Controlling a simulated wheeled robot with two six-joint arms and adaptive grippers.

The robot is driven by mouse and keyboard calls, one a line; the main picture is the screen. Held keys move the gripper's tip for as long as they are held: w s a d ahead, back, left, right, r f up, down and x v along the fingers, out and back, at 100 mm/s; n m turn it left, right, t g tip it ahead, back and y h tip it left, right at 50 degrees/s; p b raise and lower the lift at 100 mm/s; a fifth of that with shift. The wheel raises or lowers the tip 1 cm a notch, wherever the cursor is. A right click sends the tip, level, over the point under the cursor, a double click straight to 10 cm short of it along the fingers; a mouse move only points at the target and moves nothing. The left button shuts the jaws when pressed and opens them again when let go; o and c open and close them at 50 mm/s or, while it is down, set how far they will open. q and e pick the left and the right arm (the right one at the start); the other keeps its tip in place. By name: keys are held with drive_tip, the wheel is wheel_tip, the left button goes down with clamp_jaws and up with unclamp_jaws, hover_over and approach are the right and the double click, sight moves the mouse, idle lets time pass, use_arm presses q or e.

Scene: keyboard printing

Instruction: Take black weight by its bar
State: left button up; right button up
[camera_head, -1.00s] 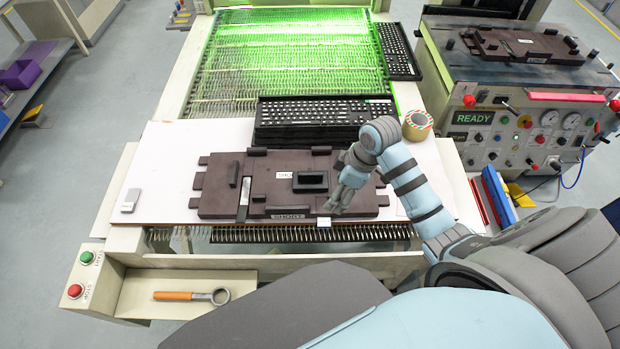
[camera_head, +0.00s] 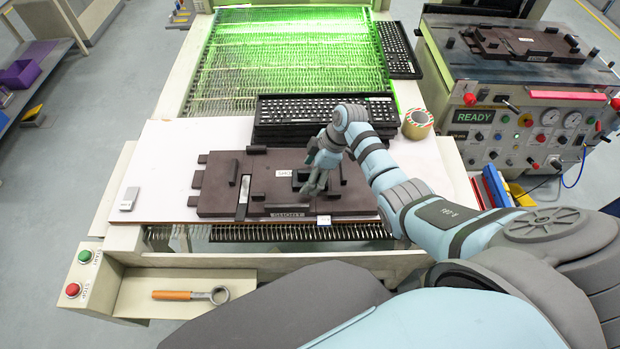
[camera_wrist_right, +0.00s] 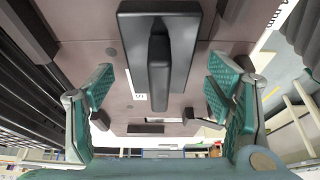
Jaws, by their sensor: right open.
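The black weight (camera_wrist_right: 158,22) is a dark block with a raised bar (camera_wrist_right: 159,72), lying on the brown fixture plate (camera_head: 222,190). In the head view the weight (camera_head: 297,180) is partly hidden by my right gripper (camera_head: 312,190), which is over it. In the right wrist view my right gripper (camera_wrist_right: 162,88) is open, with one green-padded finger on each side of the bar. Neither finger appears to touch the bar. My left gripper is not in view.
Stacked black keyboards (camera_head: 285,110) stand behind the plate, with a tape roll (camera_head: 418,124) to their right. A small grey block (camera_head: 129,199) lies on the white board (camera_head: 160,170) at left. A wood-handled tool (camera_head: 185,295) lies in the front tray.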

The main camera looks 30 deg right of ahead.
sight(310, 170)
drive_tip(key=c, duration=1.6)
drive_tip(key=shift+c, duration=0.2)
drive_tip(key=shift+w, duration=0.1)
drive_tip(key=shift+r, duration=0.35)
wheel_tip(310, 170, up, 19)
drive_tip(key=p, duration=0.2)
drive_tip(key=shift+r, duration=0.15)
